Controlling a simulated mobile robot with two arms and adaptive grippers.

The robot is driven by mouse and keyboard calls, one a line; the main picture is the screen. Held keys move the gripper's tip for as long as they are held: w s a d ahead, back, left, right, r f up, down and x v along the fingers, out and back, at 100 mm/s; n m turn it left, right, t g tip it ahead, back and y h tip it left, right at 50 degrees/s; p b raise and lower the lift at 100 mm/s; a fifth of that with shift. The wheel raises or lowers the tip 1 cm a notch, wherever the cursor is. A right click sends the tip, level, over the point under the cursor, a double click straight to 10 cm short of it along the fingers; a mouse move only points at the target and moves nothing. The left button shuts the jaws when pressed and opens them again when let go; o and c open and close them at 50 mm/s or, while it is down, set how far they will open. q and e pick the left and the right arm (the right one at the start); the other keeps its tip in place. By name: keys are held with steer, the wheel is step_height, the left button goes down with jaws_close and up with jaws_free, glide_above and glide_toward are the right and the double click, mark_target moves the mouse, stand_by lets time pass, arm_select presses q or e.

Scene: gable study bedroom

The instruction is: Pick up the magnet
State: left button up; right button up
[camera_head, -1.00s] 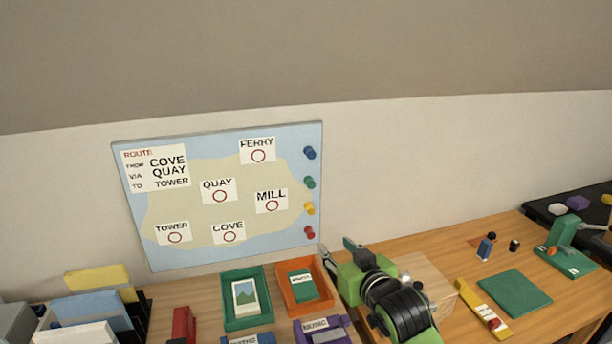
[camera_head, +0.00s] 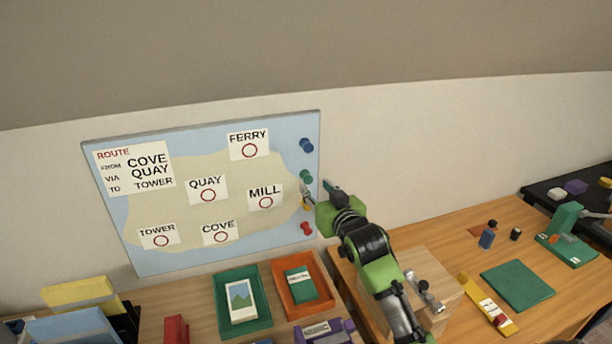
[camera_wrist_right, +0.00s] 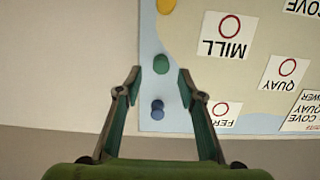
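The map board (camera_head: 276,232) on the wall carries a column of round magnets along its right edge: blue (camera_head: 306,146), green (camera_head: 306,177), yellow (camera_head: 306,205) and red (camera_head: 306,229). My right gripper (camera_head: 317,188) is open in front of this edge, its fingers partly covering the yellow one. In the right wrist view, which shows the board upside down, the green magnet (camera_wrist_right: 161,64) is around the gap between the open fingertips (camera_wrist_right: 160,76). The blue magnet (camera_wrist_right: 157,111) also appears between the fingers, and the yellow magnet (camera_wrist_right: 166,5) at the top edge. Contact with any magnet is not visible. My left gripper is out of view.
Below the board, a green tray (camera_head: 262,322) and an orange tray (camera_head: 325,302) stand on the desk. A wooden block (camera_head: 440,290) sits under my right arm. A green mat (camera_head: 518,285) lies at right. Wall right of the board is bare.

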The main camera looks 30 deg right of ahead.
mark_target(309, 181)
steer(key=shift+w+d+r+p, duration=0.15)
steer(key=shift+w+p, duration=0.35)
steer(key=shift+w, duration=0.35)
steer(key=x, duration=0.3)
steer(key=shift+f+p, duration=0.2)
steer(key=shift+p, duration=0.2)
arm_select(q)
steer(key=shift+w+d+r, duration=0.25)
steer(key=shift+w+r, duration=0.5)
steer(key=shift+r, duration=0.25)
arm_select(e)
steer(key=shift+w, duration=0.25)
steer(key=c, duration=0.9)
